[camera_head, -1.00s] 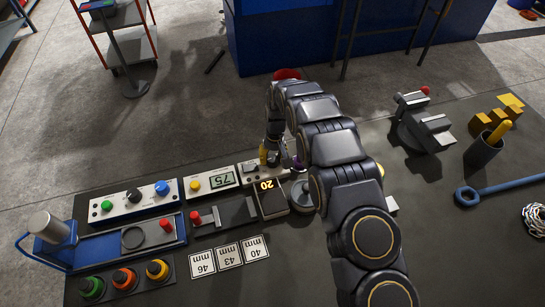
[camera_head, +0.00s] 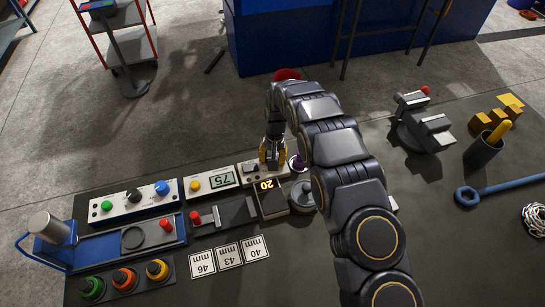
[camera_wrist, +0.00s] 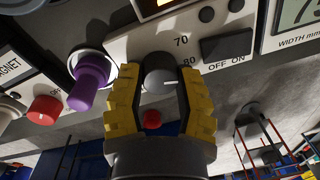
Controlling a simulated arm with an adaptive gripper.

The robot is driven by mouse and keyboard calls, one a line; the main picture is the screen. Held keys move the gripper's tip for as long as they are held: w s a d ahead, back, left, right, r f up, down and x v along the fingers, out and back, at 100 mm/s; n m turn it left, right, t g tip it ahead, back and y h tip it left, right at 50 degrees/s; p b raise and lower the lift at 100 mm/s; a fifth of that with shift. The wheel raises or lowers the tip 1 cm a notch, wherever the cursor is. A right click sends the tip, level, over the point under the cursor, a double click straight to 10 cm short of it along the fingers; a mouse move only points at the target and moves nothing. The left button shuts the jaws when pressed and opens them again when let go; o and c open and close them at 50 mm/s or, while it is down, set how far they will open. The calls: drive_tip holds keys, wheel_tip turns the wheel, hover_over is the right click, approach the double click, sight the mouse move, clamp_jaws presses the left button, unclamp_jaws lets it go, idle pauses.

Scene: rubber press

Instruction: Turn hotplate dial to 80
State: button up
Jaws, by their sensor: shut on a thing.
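The hotplate (camera_head: 272,206) stands at the back edge of the bench, with an orange 20 on its display (camera_head: 266,184). In the wrist view, its grey round dial (camera_wrist: 160,76) has a pale pointer line directed to the right, close to the printed 80 (camera_wrist: 189,60); 70 is printed above that. My gripper (camera_wrist: 160,82) has its yellow fingers shut on either side of the dial. In the head view, my gripper (camera_head: 272,158) is over the hotplate's rear panel, and the dial is hidden there.
A purple knob (camera_wrist: 90,83) stands close beside my left finger in the wrist view, with a red knob (camera_wrist: 44,110) beyond. A black ON/OFF switch (camera_wrist: 227,45) is to the right. The width gauge (camera_head: 222,180) reads 75 left of the hotplate.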

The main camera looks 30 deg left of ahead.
drive_tip(key=shift+w, duration=0.1)
drive_tip(key=o, duration=1.1)
drive_tip(key=shift+o, duration=0.2)
wheel_tip(320, 180, up, 12)
drive_tip(key=shift+d, duration=0.4)
